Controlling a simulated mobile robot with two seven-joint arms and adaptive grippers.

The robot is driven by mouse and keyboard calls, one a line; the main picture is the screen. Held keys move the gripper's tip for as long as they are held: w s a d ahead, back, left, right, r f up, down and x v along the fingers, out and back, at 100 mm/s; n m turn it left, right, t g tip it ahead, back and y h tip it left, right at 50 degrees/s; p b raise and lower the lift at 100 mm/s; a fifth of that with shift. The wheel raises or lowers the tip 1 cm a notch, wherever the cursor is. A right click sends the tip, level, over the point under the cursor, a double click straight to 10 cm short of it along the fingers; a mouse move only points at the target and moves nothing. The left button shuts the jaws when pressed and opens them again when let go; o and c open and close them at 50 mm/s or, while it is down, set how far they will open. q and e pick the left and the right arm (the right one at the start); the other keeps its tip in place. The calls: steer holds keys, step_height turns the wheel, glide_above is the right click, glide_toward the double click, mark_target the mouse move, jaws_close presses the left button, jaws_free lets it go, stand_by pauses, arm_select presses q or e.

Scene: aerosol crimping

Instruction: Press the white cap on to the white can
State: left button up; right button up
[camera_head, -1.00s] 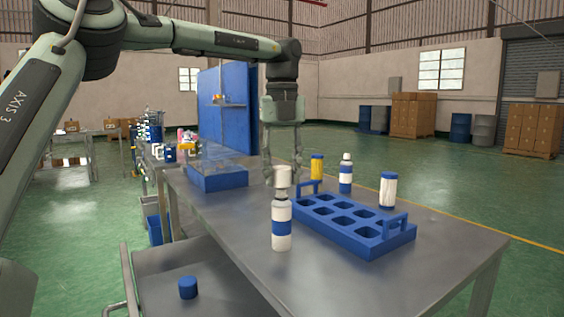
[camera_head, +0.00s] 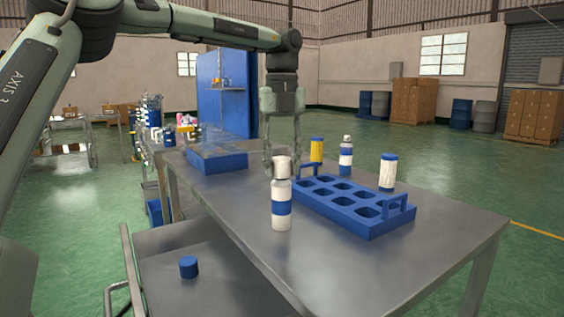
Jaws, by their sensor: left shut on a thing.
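The white can (camera_head: 281,218) with a blue band stands upright near the left edge of the metal table, in front of the blue rack. The white cap (camera_head: 282,169) is directly above the can, in line with its top. It looks to be touching or almost touching the can; I cannot tell if it is seated. My left gripper (camera_head: 282,162) points straight down over the can, with its fingers shut on the cap. My right gripper is not in view.
The blue rack (camera_head: 375,227) with empty holes is right of the can. A yellow bottle (camera_head: 317,150), a blue-banded white bottle (camera_head: 346,158) and a blue-capped white bottle (camera_head: 388,175) stand behind it. A blue cap (camera_head: 188,267) lies on the lower surface. The table's front is clear.

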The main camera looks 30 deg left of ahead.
mark_target(282, 159)
arm_select(q)
steer(key=shift+p, duration=0.6)
stand_by(0.8)
stand_by(0.8)
steer(key=o, duration=0.8)
steer(key=o, duration=0.6)
steer(key=shift+c, duration=0.2)
steer(key=shift+r, duration=0.1)
steer(key=shift+r, duration=3.4)
steer(key=shift+c, duration=0.4)
